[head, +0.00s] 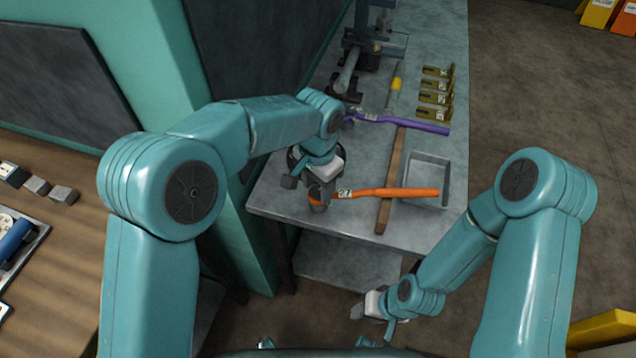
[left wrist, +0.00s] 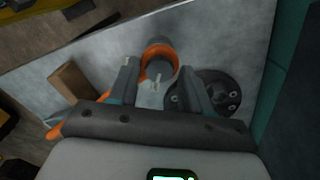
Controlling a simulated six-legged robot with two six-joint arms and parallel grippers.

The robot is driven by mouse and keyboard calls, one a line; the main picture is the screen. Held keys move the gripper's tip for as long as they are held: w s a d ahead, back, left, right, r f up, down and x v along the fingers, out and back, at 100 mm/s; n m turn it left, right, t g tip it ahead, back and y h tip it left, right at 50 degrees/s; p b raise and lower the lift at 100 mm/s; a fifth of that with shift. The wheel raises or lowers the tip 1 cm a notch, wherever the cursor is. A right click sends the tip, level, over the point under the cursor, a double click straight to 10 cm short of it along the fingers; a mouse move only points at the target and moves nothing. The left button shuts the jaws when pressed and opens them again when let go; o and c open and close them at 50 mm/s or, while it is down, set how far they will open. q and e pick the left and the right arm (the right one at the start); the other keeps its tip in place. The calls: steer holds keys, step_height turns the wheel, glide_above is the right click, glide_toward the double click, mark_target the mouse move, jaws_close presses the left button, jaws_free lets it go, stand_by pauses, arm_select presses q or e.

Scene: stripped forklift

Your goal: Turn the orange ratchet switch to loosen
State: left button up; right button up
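The orange ratchet (head: 400,192) lies on the grey metal bench, its handle pointing right and its round head at the left near the bench's front edge. My left gripper (head: 315,182) is right above that head and hides part of it. In the left wrist view the left gripper (left wrist: 159,78) has its two fingers apart. The orange ring of the ratchet head (left wrist: 172,53) shows just beyond the fingertips. A small pale lever (left wrist: 157,80) shows between the fingers; I cannot tell whether they touch it. My right gripper (head: 385,318) hangs low beside the bench; its fingers are unclear.
A purple ratchet (head: 415,124) lies farther back. A wooden bar (head: 391,175) lies under the orange handle, beside a grey tray (head: 446,178). Several brass brackets (head: 435,98) stand behind. A teal post (head: 160,60) rises at left. A dark round flange (left wrist: 226,92) is beside the ratchet head.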

mark_target(318, 191)
arm_select(q)
steer(key=shift+o, duration=0.2)
steer(key=shift+r, duration=0.1)
steer(key=shift+r, duration=0.35)
step_height(318, 191, up, 16)
steer(key=p, duration=0.1)
steer(key=shift+f, duration=0.25)
